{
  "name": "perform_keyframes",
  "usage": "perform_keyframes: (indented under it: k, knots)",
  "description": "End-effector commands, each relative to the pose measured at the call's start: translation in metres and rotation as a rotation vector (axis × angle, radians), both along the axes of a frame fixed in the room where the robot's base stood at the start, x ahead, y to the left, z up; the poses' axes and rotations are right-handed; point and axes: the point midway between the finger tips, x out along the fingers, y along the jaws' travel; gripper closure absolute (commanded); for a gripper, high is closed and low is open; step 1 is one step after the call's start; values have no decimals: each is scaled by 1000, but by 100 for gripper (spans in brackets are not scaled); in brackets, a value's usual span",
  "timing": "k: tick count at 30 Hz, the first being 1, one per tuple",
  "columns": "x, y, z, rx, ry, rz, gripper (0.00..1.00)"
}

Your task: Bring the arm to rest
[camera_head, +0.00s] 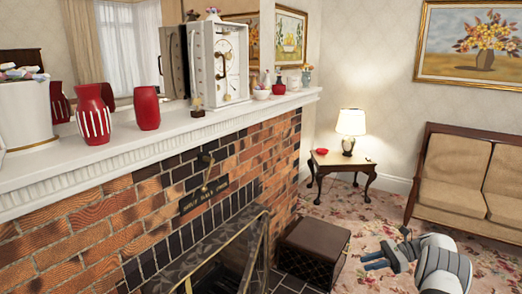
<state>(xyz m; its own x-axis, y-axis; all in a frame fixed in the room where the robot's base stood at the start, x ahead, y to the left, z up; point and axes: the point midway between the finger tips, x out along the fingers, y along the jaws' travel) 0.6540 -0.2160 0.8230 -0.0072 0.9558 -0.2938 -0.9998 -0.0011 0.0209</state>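My arm reaches in from the lower right corner, in front of the sofa and above the flowered carpet. My gripper (368,261) is at its end and points left. Its two blue-grey fingers look a little apart, with nothing seen between them. It shows to the right of the dark brown box by the hearth, and no contact with anything is visible.
A brick fireplace (110,225) with a white mantel (165,136) fills the left, bearing red vases (146,108) and a white clock (230,60). A brown box (312,250), side table (342,165) with lamp (350,124) and sofa (454,170) stand around open carpet (375,212).

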Motion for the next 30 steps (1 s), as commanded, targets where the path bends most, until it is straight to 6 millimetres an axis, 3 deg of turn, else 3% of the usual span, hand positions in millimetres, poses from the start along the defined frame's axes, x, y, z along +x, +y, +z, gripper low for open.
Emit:
perform_keyframes:
  k: [8, 14, 21, 30]
  knots:
    - [-7, 57, 73, -208, -115, 122, 76]
    - [-37, 105, 124, -389, -236, 255, 76]
    - [-94, 154, 173, -593, -410, 444, 76]
    - [-186, 196, 210, -822, -663, 716, 76]
